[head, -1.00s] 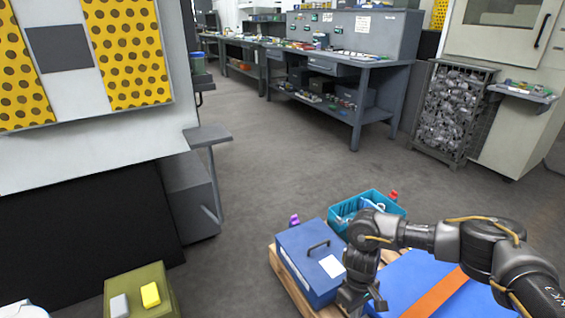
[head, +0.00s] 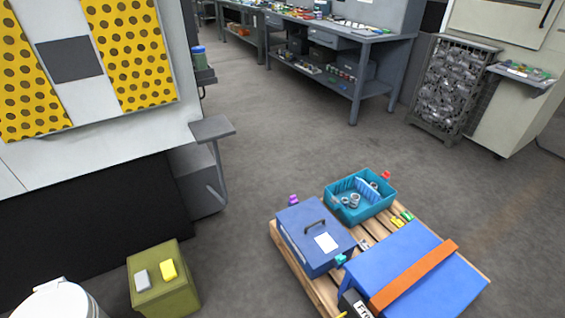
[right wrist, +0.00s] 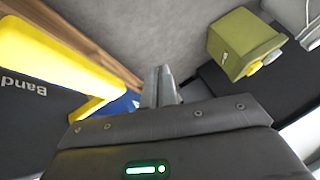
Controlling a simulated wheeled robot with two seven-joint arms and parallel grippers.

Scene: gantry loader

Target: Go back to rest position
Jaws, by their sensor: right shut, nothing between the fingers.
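My right gripper (right wrist: 160,85) shows in the right wrist view with its two fingers together and nothing between them. It is out of the head view. My left gripper is in neither view. In the right wrist view, a yellow-edged dark item lettered "Band" (right wrist: 35,85) is close on the left, and the olive box (right wrist: 240,42) is at the upper right. No object touches the fingertips as far as I can see.
A wooden pallet (head: 370,232) holds a blue toolbox (head: 305,222), a teal crate (head: 385,202) and a large blue case with an orange strap (head: 413,275). The olive box (head: 178,298) stands left. A workbench (head: 345,50) is behind. The grey floor between is clear.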

